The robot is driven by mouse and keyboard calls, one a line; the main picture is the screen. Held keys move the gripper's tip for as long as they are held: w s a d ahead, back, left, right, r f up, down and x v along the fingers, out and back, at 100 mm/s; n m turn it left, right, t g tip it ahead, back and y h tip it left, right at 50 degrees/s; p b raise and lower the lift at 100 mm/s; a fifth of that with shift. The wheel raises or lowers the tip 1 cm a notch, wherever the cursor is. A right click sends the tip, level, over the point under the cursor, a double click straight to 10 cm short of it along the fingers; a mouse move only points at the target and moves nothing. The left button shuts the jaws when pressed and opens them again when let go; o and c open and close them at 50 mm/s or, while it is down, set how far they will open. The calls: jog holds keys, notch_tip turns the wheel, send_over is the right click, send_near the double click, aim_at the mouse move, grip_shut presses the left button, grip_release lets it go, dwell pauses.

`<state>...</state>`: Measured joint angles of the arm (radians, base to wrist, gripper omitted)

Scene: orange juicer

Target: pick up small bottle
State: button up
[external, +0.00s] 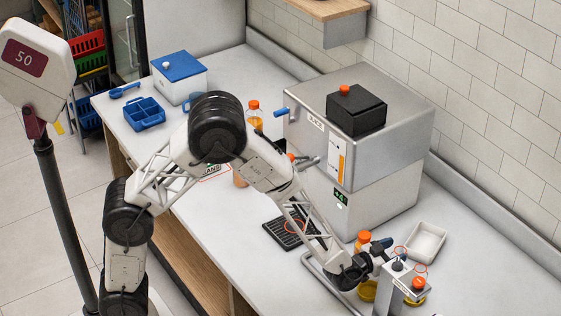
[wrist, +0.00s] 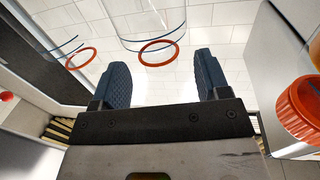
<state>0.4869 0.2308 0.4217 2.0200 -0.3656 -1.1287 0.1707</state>
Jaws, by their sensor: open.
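My gripper (external: 384,252) is at the front right of the counter, among several small items. In the wrist view my gripper (wrist: 161,68) has its two dark blue fingers wide apart, with nothing clamped between them. A clear vessel with an orange ring (wrist: 160,53) shows beyond the fingertips; whether it is between them in depth I cannot tell. A large orange ribbed cap (wrist: 301,108) is close at the right edge of the wrist view. In the external view, an orange-capped bottle (external: 363,238) is just behind my gripper, partly hidden. Another orange cap (external: 418,284) is to its right. Which is the small bottle is unclear.
A steel juicer (external: 372,190) stands behind my arm. A white tray (external: 427,242) lies right of it, with yellow items (external: 368,290) near my gripper. A bottle (external: 254,115), blue caddy (external: 144,112) and blue-lidded box (external: 180,75) stand farther back.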

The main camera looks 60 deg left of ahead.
jog(key=shift+w+d, duration=0.2)
jog(key=shift+w, duration=1.3)
jog(key=shift+c, duration=0.4)
jog(key=c, duration=1.1)
